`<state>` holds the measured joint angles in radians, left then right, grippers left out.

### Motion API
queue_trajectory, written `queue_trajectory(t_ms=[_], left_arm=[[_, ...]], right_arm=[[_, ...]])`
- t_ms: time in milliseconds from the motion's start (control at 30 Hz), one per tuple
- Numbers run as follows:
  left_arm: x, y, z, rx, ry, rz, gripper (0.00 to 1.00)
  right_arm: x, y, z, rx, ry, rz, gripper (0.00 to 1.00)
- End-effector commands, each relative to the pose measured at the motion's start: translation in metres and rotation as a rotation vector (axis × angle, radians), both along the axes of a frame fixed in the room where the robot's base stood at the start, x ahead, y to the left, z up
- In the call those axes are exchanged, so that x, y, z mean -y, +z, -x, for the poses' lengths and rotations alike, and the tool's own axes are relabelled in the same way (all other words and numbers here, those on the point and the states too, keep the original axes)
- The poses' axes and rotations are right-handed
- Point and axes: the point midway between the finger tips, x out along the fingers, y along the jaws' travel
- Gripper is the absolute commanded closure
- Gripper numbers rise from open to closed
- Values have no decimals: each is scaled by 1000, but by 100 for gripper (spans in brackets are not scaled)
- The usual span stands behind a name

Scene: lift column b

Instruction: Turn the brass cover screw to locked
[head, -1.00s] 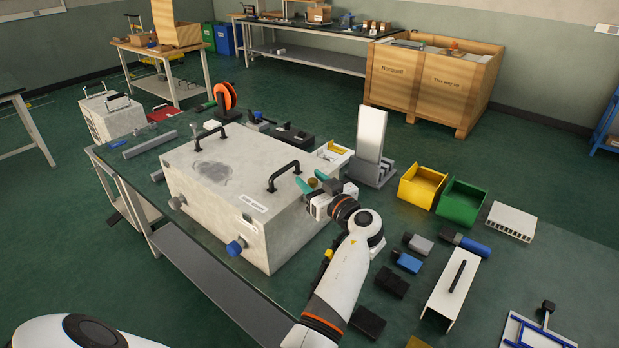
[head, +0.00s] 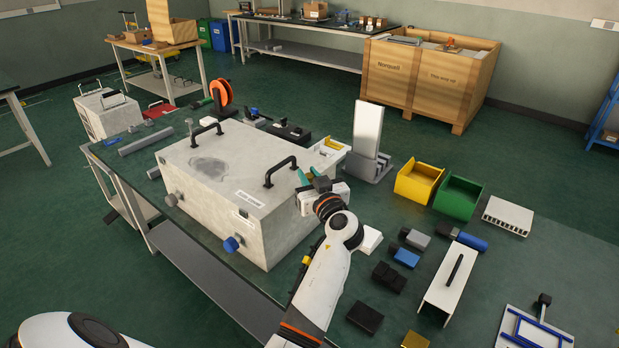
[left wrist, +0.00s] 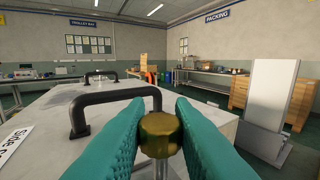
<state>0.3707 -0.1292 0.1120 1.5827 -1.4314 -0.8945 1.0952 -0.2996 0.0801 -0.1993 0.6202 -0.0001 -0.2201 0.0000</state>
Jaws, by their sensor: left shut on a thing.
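The brass cover screw (left wrist: 160,134) shows in the left wrist view as a round brass head on a pale shank. My left gripper (left wrist: 160,142) has its teal fingers on both sides of the head, shut on it. In the head view my left gripper (head: 309,180) is at the right side of the large grey box (head: 205,205), and the screw is hidden by the gripper there. No locked mark is readable. My right gripper is not in view.
A black handle (head: 281,171) stands on the box top close to the left of my gripper; it also shows large in the left wrist view (left wrist: 115,100). A white upright panel (head: 367,130) stands behind. Yellow (head: 417,182) and green (head: 458,199) bins lie to the right.

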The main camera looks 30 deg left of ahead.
Motion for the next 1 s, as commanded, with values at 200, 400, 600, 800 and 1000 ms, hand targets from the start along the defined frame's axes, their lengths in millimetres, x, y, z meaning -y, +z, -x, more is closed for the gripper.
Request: queue_trajectory(t_ms=[200,400,600,800,1000], left_arm=[[-2,4,1,1,-202,-4,100],[-2,8,2,-3,-391,-5,100],[-3,9,1,-6,-582,-9,100],[-4,8,1,-9,-771,-10,100],[-4,5,0,-7,-946,-11,100]], right_arm=[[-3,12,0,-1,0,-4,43],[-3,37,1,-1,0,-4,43],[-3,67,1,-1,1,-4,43],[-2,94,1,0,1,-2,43],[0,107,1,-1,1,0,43]])
